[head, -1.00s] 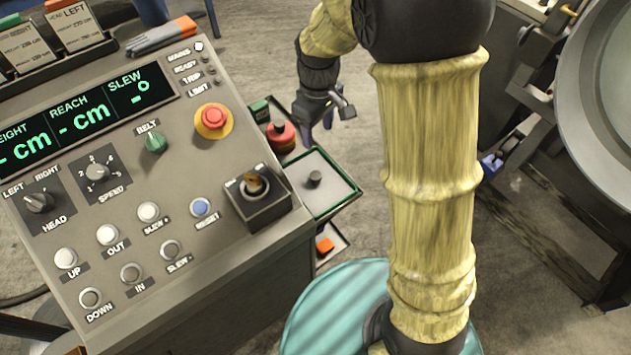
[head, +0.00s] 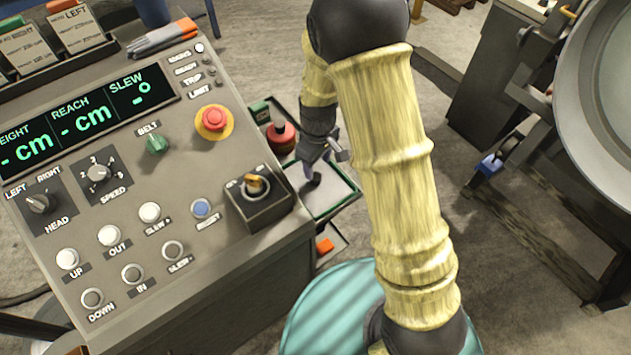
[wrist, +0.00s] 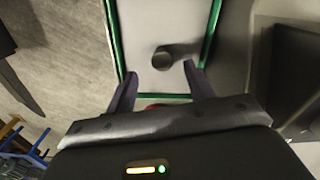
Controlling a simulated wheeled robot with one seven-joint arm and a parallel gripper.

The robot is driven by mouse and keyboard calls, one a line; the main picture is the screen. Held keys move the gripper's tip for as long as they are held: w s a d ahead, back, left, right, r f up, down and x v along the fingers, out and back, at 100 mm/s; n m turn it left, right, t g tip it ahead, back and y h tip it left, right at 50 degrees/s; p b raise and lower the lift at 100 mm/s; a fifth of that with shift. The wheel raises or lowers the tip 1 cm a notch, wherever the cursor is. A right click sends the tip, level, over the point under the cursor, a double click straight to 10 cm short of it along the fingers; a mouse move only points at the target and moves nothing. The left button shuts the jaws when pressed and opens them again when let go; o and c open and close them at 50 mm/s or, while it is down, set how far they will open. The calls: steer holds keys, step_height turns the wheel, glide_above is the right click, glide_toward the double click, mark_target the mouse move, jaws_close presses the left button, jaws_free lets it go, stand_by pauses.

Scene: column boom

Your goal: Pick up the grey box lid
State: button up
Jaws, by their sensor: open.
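The grey box lid (head: 333,196) is a flat light grey panel with a dark round knob (head: 312,181), set within a green rim (head: 335,211) beside the control desk. In the wrist view the lid (wrist: 178,20) lies ahead of the fingers, with its knob (wrist: 162,59) roughly between their lines and beyond the tips. My gripper (head: 318,165) is just above the knob in the head view and hides part of the lid. In the wrist view my gripper (wrist: 160,76) is open, with two dark fingers apart and nothing between them.
The control desk (head: 215,265) with its buttons and key switch stands close to the left of the lid. A red round-topped object (head: 281,135) is just behind the lid. An orange item (head: 325,245) lies in a lower tray in front. A large grey drum (head: 610,110) stands at the right.

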mark_target(315, 176)
steer(key=shift+w+a+f+p, duration=0.15)
steer(key=shift+f+p, duration=0.1)
steer(key=shift+f, duration=1.05)
steer(key=shift+s+a+f+p, duration=0.1)
steer(key=shift+f+p, duration=0.1)
steer(key=shift+f, duration=1.1)
steer(key=shift+c, duration=0.2)
steer(key=c, duration=1.1)
